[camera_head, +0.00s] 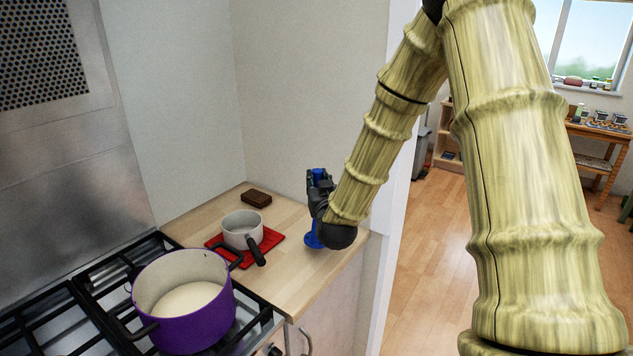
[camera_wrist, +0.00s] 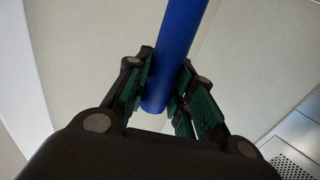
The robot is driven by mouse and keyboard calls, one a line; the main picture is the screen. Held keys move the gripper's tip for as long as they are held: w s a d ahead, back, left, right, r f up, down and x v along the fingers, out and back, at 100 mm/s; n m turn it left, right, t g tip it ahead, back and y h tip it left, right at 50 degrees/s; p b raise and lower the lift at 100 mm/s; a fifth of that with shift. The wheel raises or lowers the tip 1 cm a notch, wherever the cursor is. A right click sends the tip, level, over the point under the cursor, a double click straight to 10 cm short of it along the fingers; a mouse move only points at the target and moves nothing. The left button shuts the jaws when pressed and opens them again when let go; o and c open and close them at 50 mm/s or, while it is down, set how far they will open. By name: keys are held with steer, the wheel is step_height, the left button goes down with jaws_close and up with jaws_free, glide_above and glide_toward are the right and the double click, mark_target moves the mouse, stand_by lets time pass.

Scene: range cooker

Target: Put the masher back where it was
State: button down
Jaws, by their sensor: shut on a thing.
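The blue masher (camera_head: 313,241) is upright over the right part of the wooden counter, its wide end down. I cannot tell whether that end touches the counter. My gripper (camera_head: 319,188) is shut around its handle, whose top shows just above the fingers. The fingers and my wrist hide much of the middle of the masher. In the wrist view, the blue handle (camera_wrist: 180,45) lies between the green-padded fingers of my gripper (camera_wrist: 164,85).
A small light saucepan (camera_head: 241,230) stands on a red mat (camera_head: 273,237), left of the masher. A dark brown block (camera_head: 256,198) lies at the back. A purple pot (camera_head: 195,318) stands on the hob (camera_head: 90,300). Walls close off the back; the counter (camera_head: 297,273) is clear in front.

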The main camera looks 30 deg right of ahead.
steer(key=w+d+f+p, duration=0.4)
steer(key=w+d, duration=0.1)
steer(key=w, duration=0.2)
steer(key=shift+d+p, duration=0.15)
steer(key=shift+p, duration=0.25)
steer(key=shift+w, duration=0.1)
steer(key=shift+f, duration=0.2)
steer(key=c, duration=1.2)
jaws_free()
steer(key=shift+c, duration=0.2)
